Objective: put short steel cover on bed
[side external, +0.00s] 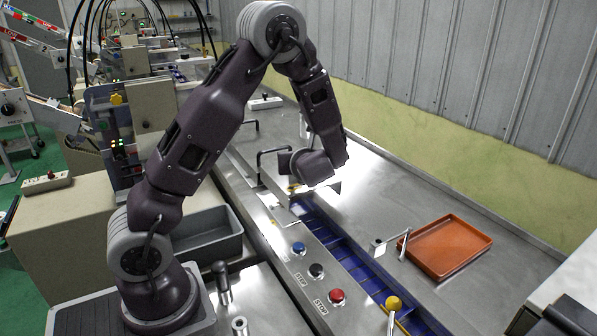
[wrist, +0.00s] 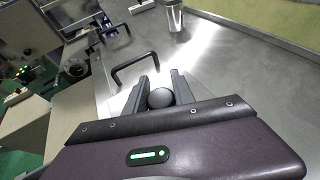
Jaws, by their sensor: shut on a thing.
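My gripper (wrist: 160,90) has its two dark fingers on either side of a round black knob (wrist: 160,98) and is shut on it. In the side view my gripper points down over the near end of the bed's far section, and its fingertips are hidden behind my wrist. A bright steel edge, seemingly the short steel cover (side external: 335,187), shows just below my wrist; most of it is hidden. The bed (side external: 345,250) is a long steel channel with a blue conveyor running along it. Whether the cover touches the bed cannot be told.
Black loop handles (side external: 271,153) stand on the steel top behind my gripper; one shows close ahead in the wrist view (wrist: 135,66). An orange tray (side external: 446,246) lies at right. Blue, black and red buttons (side external: 337,296) line the front rail. A grey bin (side external: 210,236) stands at left.

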